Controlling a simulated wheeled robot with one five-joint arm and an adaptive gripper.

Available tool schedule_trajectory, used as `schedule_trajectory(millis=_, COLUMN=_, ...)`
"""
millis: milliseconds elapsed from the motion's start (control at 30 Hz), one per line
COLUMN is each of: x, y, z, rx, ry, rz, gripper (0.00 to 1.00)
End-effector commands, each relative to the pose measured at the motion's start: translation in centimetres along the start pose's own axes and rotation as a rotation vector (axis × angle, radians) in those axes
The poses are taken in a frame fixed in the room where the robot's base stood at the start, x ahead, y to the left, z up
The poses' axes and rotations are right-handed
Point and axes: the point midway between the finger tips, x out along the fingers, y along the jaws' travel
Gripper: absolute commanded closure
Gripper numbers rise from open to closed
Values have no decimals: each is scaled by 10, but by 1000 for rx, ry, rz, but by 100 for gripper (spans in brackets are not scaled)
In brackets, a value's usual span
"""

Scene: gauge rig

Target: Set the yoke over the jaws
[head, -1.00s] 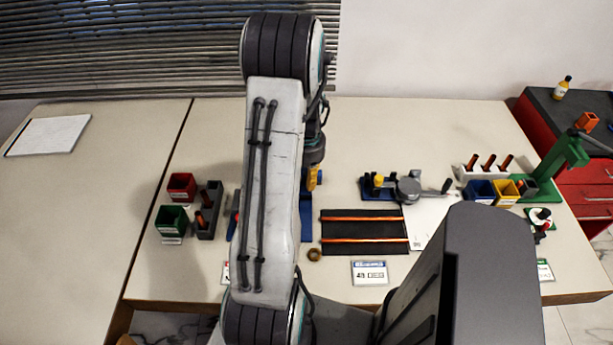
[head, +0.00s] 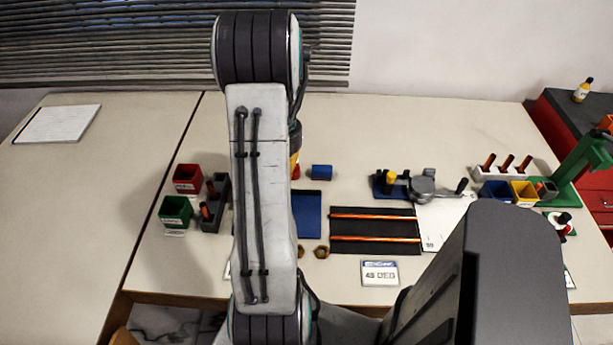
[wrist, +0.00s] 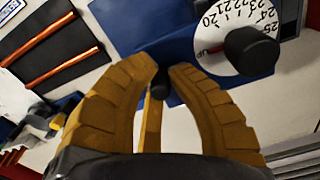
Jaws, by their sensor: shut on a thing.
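My gripper (wrist: 160,74) shows in the wrist view with its two orange fingers closed around a small dark piece (wrist: 160,90). A yellow bar (wrist: 153,125) lies below that piece, between the fingers. I cannot tell whether this is the yoke. In the head view my arm hides most of the gripper. A blue plate (wrist: 185,52) lies beyond the fingertips; it also shows right of my arm in the head view (head: 307,215). A white numbered dial (wrist: 222,42) with a black knob (wrist: 252,51) is beside the fingers. I cannot make out the jaws.
A blue block (head: 322,172) stands right of my arm. Farther right are a black mat (head: 375,230) with two copper-coloured rods, a grey lever tool (head: 424,185) and several small bins. Red (head: 187,178) and green (head: 175,211) bins stand at left. The left table is mostly bare.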

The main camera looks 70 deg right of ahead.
Motion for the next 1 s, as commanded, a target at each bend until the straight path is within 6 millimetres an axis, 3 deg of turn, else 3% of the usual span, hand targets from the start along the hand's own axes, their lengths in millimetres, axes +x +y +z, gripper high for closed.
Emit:
schedule_trajectory(millis=167, x=2, y=-20, z=4, rx=-1, ry=-1, rz=0, gripper=100)
schedule_trajectory(millis=500, x=1, y=-22, z=5, rx=-2, ry=-3, rz=1, gripper=100)
schedule_trajectory(millis=533, x=1, y=-22, z=5, rx=-2, ry=-3, rz=1, gripper=82)
schedule_trajectory(millis=700, x=0, y=-22, z=5, rx=-1, ry=-3, rz=1, gripper=67)
schedule_trajectory(millis=800, x=0, y=-22, z=5, rx=0, ry=-2, rz=1, gripper=59)
schedule_trajectory(millis=1000, x=0, y=-21, z=4, rx=1, ry=-2, rz=0, gripper=59)
